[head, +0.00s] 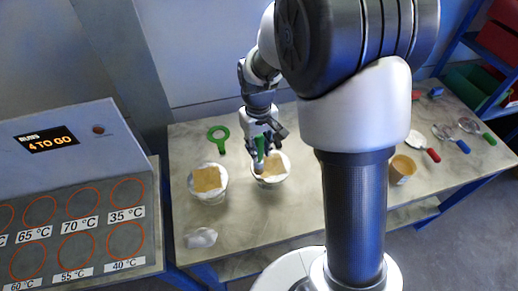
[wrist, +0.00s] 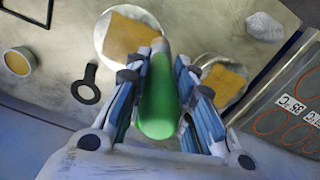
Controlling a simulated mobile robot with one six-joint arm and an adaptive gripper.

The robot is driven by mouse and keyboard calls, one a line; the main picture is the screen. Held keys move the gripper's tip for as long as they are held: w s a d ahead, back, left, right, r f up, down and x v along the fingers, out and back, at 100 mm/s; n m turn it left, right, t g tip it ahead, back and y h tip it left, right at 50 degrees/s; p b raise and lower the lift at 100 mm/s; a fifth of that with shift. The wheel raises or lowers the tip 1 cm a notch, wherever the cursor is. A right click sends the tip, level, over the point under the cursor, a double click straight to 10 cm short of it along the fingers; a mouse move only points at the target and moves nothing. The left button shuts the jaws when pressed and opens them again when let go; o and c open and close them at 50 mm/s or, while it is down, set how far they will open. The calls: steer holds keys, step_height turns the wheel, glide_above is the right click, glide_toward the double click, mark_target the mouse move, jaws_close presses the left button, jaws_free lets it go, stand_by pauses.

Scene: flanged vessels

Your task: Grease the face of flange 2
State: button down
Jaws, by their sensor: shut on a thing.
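My gripper (head: 262,146) is shut on a green handle (head: 260,148), which also fills the middle of the wrist view (wrist: 158,100). The handle stands upright; its lower end is at the near vessel's top, and I cannot tell if it touches. Two round pale vessels stand on the table: the right one (head: 270,180), below my gripper, and the left one (head: 208,191). Each has a tan square on top, (head: 272,164) and (head: 207,179). They show in the wrist view too, (wrist: 104,40) and (wrist: 205,62). No flange numbers are readable.
A tan-filled pot (head: 402,170) stands at right. A green ring tool (head: 218,138) lies behind the vessels; a dark ring tool (wrist: 85,90) shows in the wrist view. A crumpled white thing (head: 200,238) lies in front. A panel with temperature circles (head: 75,210) adjoins left. Several handled tools lie right.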

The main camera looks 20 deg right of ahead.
steer(key=shift+d+r, duration=0.15)
steer(key=shift+r, duration=0.5)
steer(key=shift+w+r+p, duration=0.1)
steer(key=shift+r+p, duration=0.65)
steer(key=shift+p, duration=0.1)
steer(key=shift+r+p, duration=0.95)
steer(key=shift+r, duration=0.3)
steer(key=shift+f, duration=0.15)
